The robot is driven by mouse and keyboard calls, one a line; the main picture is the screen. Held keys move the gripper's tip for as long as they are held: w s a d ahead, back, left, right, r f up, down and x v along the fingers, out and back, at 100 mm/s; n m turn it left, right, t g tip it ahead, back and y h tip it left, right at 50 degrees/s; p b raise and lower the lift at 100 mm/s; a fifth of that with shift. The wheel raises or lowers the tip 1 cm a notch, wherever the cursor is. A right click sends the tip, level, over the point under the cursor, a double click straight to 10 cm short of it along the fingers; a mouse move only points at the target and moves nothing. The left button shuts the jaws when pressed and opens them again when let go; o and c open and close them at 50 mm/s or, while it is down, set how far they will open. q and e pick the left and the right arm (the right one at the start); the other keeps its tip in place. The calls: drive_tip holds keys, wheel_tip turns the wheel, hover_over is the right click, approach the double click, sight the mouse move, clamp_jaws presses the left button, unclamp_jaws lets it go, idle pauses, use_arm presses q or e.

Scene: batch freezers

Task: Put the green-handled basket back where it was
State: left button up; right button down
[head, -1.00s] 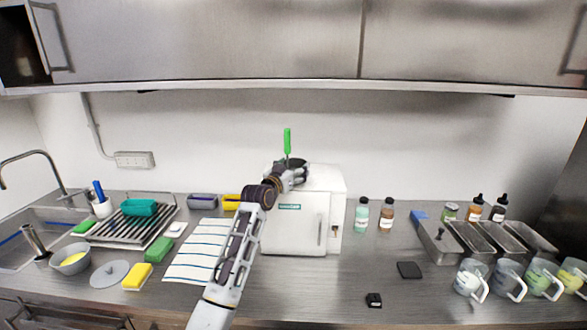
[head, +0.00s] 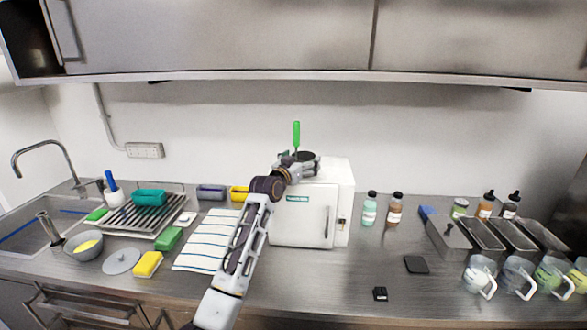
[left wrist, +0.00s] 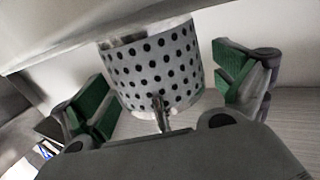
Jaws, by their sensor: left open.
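The basket's green handle (head: 296,134) stands upright above the top of the white freezer box (head: 305,215) in the head view. My left gripper (head: 304,163) is at the freezer's top, just below the handle; its arm hides part of the freezer's front. In the left wrist view the basket (left wrist: 152,65) is a grey metal cylinder with rows of dark holes. It sits between the two green-padded fingers of my left gripper (left wrist: 165,90), which are spread open with a gap on each side. Its bottom and what supports it are unclear. My right gripper is not in view.
A striped cloth (head: 205,245) lies left of the freezer. Two bottles (head: 369,210) stand to its right. Metal trays (head: 480,235) and clear jugs (head: 480,275) fill the right end. A steel cabinet (head: 230,40) hangs above. The counter in front is mostly clear.

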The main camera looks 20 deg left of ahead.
use_arm(q)
drive_tip(key=shift+s+a+f+b, duration=0.1)
drive_tip(key=shift+s+b, duration=0.1)
drive_tip(key=shift+s, duration=0.7)
drive_tip(key=shift+s+a+b, duration=0.1)
drive_tip(key=shift+s+b, duration=0.05)
drive_tip(key=shift+s, duration=0.7)
drive_tip(key=s+b, duration=0.1)
drive_tip(key=s, duration=0.7)
drive_tip(key=shift+s+a, duration=0.2)
drive_tip(key=shift+a, duration=0.25)
drive_tip(key=shift+o, duration=0.3)
